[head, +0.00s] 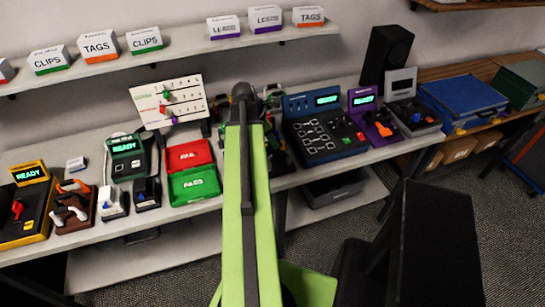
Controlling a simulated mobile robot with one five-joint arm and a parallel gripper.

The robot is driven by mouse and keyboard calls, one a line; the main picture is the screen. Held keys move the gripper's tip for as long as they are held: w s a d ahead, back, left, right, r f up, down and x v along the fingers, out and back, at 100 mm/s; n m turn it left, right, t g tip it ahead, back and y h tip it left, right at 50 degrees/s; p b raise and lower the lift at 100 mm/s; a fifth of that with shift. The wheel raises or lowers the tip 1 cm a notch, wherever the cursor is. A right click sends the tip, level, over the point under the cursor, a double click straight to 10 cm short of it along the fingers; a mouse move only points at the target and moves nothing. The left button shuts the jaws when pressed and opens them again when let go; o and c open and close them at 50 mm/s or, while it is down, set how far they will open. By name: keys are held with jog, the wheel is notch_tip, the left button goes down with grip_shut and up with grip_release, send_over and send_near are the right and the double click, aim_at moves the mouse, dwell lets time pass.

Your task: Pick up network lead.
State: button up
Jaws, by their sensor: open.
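I cannot make out a network lead for certain. A cluster of dark parts with small coloured bits (271,98) shows on the bench at both sides of my arm's far end, and the arm covers its middle. I cannot tell what these parts are. My green arm reaches forward over the bench in the middle of the picture. It hides my gripper, so its fingers do not show. A thin pale cord (106,160) curves beside a dark green tester with a lit READY display (127,157) on the left.
A red FAIL tray (188,155) and green PASS tray (194,184) lie left of my arm. A blue console (325,134) and purple tester (371,118) stand to its right. Labelled boxes line the shelf (190,50) above. A grey bin (333,187) sits under the bench.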

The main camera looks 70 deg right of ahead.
jog(key=b+x, duration=0.2)
jog(key=x, duration=0.1)
jog(key=b+x, duration=0.1)
jog(key=x, duration=0.1)
jog(key=shift+s+a+b, duration=0.15)
jog(key=shift+a+b, duration=0.15)
jog(key=shift+b, duration=0.1)
jog(key=shift+r, duration=0.15)
grip_shut()
